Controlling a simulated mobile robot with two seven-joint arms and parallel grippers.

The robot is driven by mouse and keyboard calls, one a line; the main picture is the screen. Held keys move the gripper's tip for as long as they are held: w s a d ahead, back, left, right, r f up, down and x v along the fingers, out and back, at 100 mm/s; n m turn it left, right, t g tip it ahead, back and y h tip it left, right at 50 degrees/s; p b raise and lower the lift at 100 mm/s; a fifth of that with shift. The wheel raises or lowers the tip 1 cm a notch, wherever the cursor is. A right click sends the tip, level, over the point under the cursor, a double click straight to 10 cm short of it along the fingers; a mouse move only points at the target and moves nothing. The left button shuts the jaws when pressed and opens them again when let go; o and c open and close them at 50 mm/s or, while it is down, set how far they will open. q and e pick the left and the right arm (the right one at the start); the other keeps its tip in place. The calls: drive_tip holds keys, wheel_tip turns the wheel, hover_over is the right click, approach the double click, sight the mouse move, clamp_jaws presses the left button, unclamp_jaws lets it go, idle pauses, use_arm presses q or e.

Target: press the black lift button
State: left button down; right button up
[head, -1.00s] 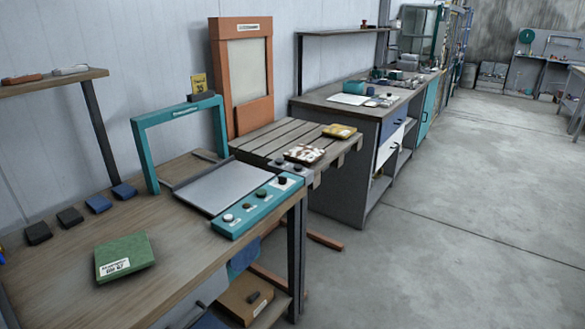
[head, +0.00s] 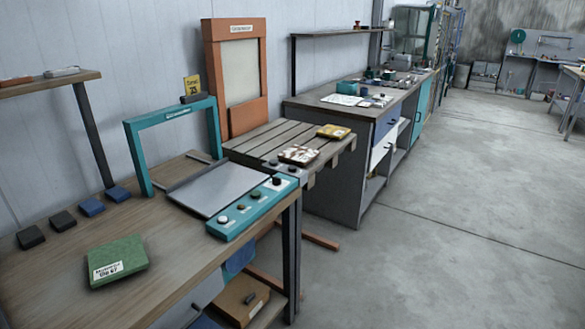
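A teal control panel (head: 252,207) runs along the front edge of a machine on the wooden bench. It carries a row of round buttons. A black button (head: 277,181) sits at its far right end, and a white button (head: 222,219) at its near left end. Other small dark and green buttons lie between them; their labels are too small to read. Behind the panel are a flat grey plate (head: 217,188) and an upright teal frame (head: 172,116). Neither of my grippers is in view.
A green labelled box (head: 118,260) and several dark blocks (head: 62,221) lie on the wooden bench (head: 180,245). The concrete floor (head: 450,220) at right is clear.

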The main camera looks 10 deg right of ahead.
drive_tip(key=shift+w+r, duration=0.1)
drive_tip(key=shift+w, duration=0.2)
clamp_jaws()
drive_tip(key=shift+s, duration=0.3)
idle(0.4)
